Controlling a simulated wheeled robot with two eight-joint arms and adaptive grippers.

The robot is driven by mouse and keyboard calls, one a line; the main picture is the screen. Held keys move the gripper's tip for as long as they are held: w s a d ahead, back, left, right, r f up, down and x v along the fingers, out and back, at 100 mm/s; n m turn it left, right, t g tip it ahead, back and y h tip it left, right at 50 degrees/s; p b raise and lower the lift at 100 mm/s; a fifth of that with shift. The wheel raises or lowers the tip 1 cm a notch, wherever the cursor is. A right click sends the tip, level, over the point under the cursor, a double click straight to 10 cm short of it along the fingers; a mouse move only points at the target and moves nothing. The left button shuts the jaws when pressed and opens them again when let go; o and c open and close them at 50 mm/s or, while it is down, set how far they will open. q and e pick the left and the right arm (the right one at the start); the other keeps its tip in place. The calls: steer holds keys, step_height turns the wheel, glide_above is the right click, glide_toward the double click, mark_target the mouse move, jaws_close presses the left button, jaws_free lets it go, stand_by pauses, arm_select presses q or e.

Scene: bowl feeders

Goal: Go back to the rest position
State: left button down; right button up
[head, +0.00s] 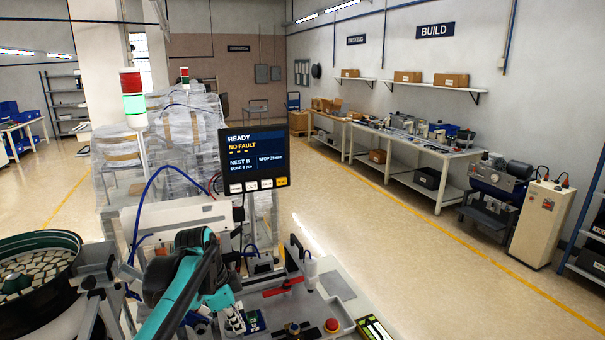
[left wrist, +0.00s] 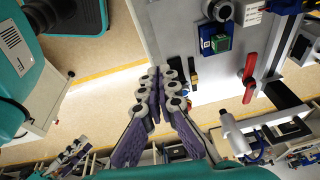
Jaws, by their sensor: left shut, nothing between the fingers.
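My left gripper (head: 234,320) is at the end of the teal and dark arm, low over the work fixture in the head view. In the left wrist view my left gripper (left wrist: 156,72) shows its purple-padded fingers close together, with nothing between them. It hangs beside the fixture's edge and touches no part that I can make out. A small purple and grey shape at the lower left of the left wrist view looks like my right gripper (left wrist: 70,156); its jaws are too small to read. The head view does not show the right gripper.
A bowl feeder (head: 38,262) full of pale parts stands at the left. The fixture has a green block (left wrist: 218,43), a red handle (left wrist: 249,82) and a red button (head: 332,325). A screen (head: 255,160) reads READY. Open floor (head: 420,270) lies to the right.

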arm_select(q)
steer(key=s+a+f+n+t+y+b, duration=0.1)
steer(key=s+f+n+t+b, duration=0.1)
steer(key=s+f+n, duration=0.5)
steer(key=s+a+f+n+t+y+b, duration=0.1)
steer(key=s+f+n+t+b, duration=0.2)
steer(key=s, duration=0.9)
step_height(320, 180, down, 5)
steer(key=n+b, duration=0.2)
steer(key=n, duration=0.2)
steer(key=shift+s+a+t, duration=0.3)
